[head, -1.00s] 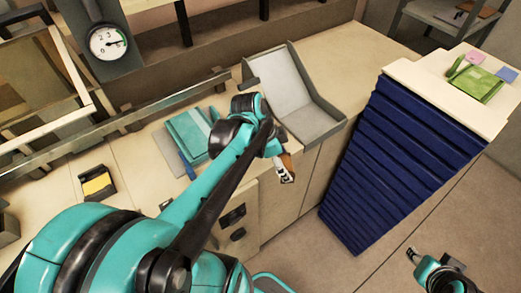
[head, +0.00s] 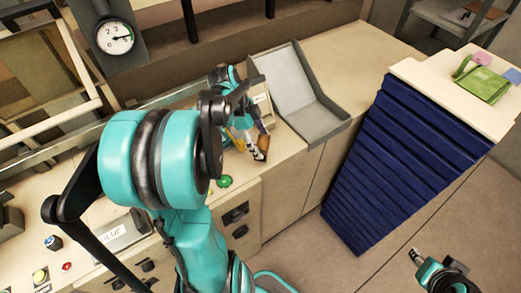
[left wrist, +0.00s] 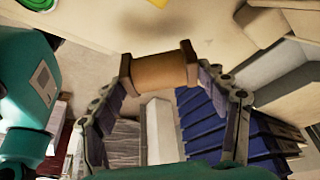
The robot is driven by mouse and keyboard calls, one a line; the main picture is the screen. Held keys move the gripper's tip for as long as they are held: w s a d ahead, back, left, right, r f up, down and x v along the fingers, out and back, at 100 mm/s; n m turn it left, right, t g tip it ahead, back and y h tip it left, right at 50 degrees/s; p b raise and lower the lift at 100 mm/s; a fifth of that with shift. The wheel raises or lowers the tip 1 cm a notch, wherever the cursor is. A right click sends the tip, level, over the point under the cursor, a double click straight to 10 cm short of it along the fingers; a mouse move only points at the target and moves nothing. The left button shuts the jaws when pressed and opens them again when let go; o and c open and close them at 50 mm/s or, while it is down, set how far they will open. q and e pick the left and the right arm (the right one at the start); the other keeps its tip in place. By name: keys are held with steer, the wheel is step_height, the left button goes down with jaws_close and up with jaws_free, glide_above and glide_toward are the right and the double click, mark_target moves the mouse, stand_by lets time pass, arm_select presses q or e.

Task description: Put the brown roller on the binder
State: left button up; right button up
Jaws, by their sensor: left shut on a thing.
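The brown roller (left wrist: 160,73), a short spool with darker flanged ends, is held between the two fingers of my left gripper (left wrist: 158,84). In the head view the roller (head: 264,142) shows small at my left gripper (head: 257,151), over the counter's front edge. My left arm covers the part of the counter where teal folders lay, so I cannot see them now. A green binder-like item (head: 481,84) lies on the white top of the blue cabinet at the right, well apart from the roller. My right gripper (head: 416,257) is low at the right, too small to read.
A grey open tray (head: 305,95) stands on the counter right of my left gripper. The blue drawer cabinet (head: 405,150) stands farther right. A dial scale (head: 114,37) is at the back left. Coloured buttons, one green (head: 224,181), sit along the counter's front.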

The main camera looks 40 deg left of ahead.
mark_target(260, 149)
arm_select(q)
steer(key=shift+f+b, duration=0.5)
steer(key=shift+f, duration=1.4)
steer(key=shift+d, duration=0.1)
steer(key=o, duration=1.3)
steer(key=shift+f, duration=0.1)
